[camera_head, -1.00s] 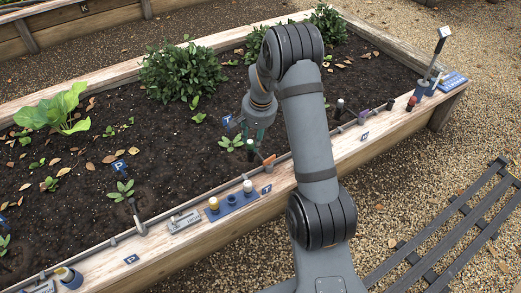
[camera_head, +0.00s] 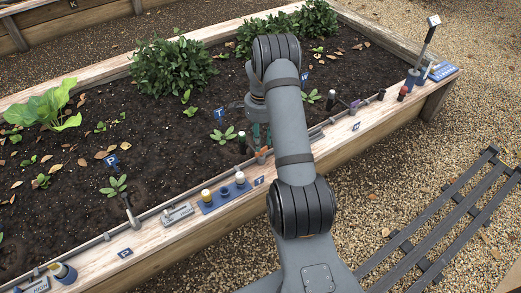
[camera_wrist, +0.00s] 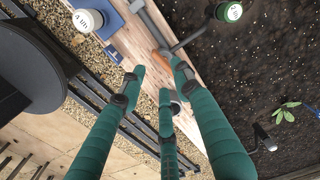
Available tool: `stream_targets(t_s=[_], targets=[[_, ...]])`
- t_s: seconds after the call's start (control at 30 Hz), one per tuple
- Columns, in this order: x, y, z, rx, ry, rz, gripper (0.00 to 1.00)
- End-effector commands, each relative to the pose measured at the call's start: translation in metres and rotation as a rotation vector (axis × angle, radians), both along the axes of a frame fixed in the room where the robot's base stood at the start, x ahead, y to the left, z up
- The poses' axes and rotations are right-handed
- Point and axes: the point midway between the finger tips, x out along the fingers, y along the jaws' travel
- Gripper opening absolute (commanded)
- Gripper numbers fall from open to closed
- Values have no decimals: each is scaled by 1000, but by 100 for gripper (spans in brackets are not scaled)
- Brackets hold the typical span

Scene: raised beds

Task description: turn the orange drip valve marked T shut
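The orange valve handle (camera_head: 262,151) sits on the grey drip pipe along the near edge of the raised bed, partly hidden by my gripper. In the wrist view the orange handle (camera_wrist: 162,51) shows just beyond the fingertips. A blue tag marked T (camera_head: 259,181) is on the timber rim below it; it also shows in the wrist view (camera_wrist: 90,101). My gripper (camera_head: 262,134) has green fingers and hangs just above the valve. In the wrist view my gripper (camera_wrist: 156,86) is open, with its fingers spread and nothing between them. I cannot tell whether a finger touches the handle.
A blue block with yellow-topped and white-topped bottles (camera_head: 225,195) stands on the rim to the left. A purple handle (camera_head: 355,104) is farther right along the pipe.

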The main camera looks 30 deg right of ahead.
Motion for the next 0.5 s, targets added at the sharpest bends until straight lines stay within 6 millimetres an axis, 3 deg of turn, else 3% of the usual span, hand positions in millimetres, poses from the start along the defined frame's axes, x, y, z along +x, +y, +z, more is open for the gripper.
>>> stream_targets(t_s=[0.03,0.2,0.5], targets=[[0,0,-12,0,2,2,32],[0,0,-36,1,0,1,32],[1,0,-48,0,-2,2,32]])
